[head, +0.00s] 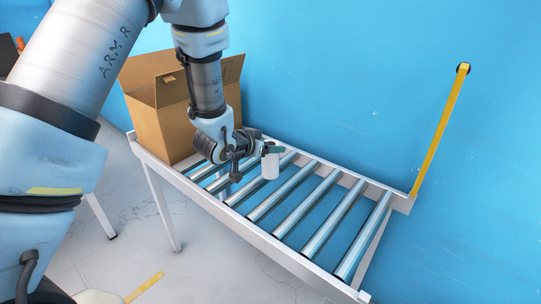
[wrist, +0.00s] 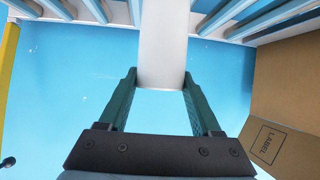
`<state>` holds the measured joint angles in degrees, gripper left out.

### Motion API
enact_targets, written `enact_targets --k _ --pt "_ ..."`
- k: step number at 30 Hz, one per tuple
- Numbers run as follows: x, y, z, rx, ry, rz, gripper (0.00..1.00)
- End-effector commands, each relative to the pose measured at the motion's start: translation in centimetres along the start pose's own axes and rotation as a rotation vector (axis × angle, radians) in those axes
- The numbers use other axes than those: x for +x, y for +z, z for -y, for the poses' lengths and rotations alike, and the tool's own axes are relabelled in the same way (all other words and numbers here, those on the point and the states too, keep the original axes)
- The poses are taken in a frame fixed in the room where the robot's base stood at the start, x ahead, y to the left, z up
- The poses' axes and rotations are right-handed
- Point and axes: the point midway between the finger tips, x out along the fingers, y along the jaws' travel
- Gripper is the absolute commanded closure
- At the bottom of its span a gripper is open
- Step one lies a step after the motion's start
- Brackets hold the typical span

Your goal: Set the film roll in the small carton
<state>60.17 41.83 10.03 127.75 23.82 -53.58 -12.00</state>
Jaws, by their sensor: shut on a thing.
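The film roll (head: 270,166) is a small white cylinder, upright in the head view above the conveyor rollers. In the wrist view the white roll (wrist: 163,40) stands between the two green fingers. My gripper (head: 273,149) is shut on it; its fingertips also show in the wrist view (wrist: 160,80). The small carton (head: 162,117) is an open brown cardboard box with raised flaps, on the left end of the conveyor, left of my gripper. Its side with a printed label (wrist: 280,145) shows at the right of the wrist view. The carton's inside is mostly hidden.
The roller conveyor (head: 315,219) has a white frame and metal rollers, bare to the right of the carton. A yellow post (head: 440,130) rises at its far right corner. A blue wall (head: 370,70) stands close behind. My arm covers part of the carton.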

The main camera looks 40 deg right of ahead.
Motion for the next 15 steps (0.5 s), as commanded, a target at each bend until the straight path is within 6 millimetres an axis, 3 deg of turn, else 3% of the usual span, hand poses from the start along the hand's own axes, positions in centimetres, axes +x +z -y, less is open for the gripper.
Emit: enact_targets --k 6,15 --pt "1.3 2.4 0.0 0.000 0.000 0.002 1.00" --pt "1.4 2.6 0.0 0.000 0.000 -0.001 1.00"
